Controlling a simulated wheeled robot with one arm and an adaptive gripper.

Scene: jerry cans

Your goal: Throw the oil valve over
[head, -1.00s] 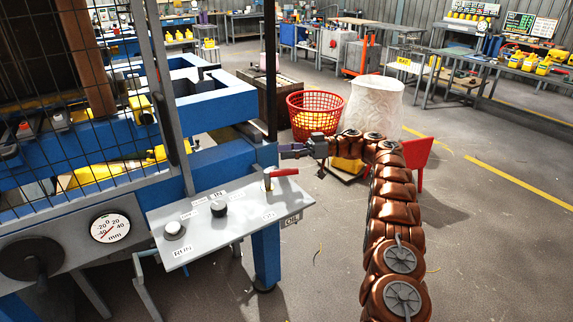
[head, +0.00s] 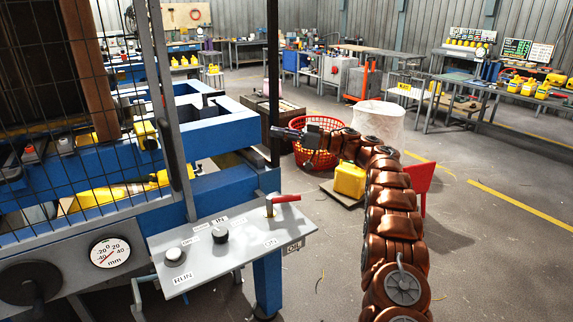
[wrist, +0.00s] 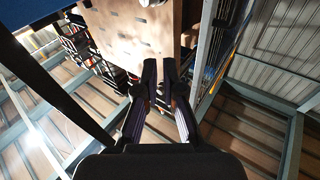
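The oil valve is a red lever handle (head: 287,198) on a brass-coloured stem. It stands at the right end of the sloping grey control panel (head: 225,250), above the OIL label, and its handle points right. My gripper (head: 277,133) is in the air above and beyond the valve, apart from it, pointing left beside the dark post. The wrist view shows my gripper's fingers (wrist: 160,64) close together with nothing held between them. The valve cannot be made out in the wrist view.
A dark post (head: 273,90) and a wire mesh guard (head: 60,90) stand at the left. The panel bears a black knob (head: 220,234) and a white button (head: 174,256). A red basket (head: 318,155), a yellow jerry can (head: 350,180) and a white sack (head: 380,123) stand behind. Floor at right is open.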

